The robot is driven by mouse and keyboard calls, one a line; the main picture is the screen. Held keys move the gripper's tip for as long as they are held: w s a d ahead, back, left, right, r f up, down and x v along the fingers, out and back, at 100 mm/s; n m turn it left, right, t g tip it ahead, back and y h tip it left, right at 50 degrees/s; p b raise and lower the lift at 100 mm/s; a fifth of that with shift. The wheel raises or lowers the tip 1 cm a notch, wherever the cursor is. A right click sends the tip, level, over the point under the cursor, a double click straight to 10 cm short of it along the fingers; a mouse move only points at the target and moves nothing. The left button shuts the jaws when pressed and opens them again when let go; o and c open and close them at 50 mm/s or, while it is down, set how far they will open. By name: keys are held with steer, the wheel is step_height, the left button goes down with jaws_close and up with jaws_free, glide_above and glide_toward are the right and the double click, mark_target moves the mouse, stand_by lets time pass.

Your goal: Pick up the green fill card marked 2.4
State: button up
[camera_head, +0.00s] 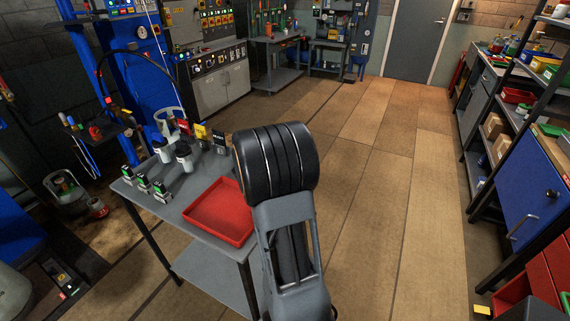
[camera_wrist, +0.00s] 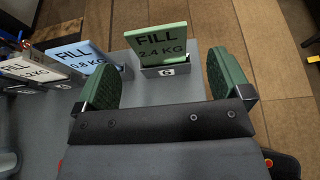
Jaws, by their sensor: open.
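The green fill card (camera_wrist: 158,42) stands in a small grey holder (camera_wrist: 170,70) in the wrist view. My gripper (camera_wrist: 160,64) is open and empty, with one green finger on each side of the card's holder. The card leans slightly and lies between and a little beyond the fingertips. I cannot tell contact. In the head view my arm hides the gripper, and I cannot make out the green card there.
A blue card (camera_wrist: 82,58) and a white card (camera_wrist: 32,70) stand in holders left of the green one. Open floor lies right.

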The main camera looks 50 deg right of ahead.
steer(key=shift+p+x, duration=0.3)
steer(key=shift+x, duration=2.45)
steer(key=c, duration=1)
steer(key=shift+r, duration=0.1)
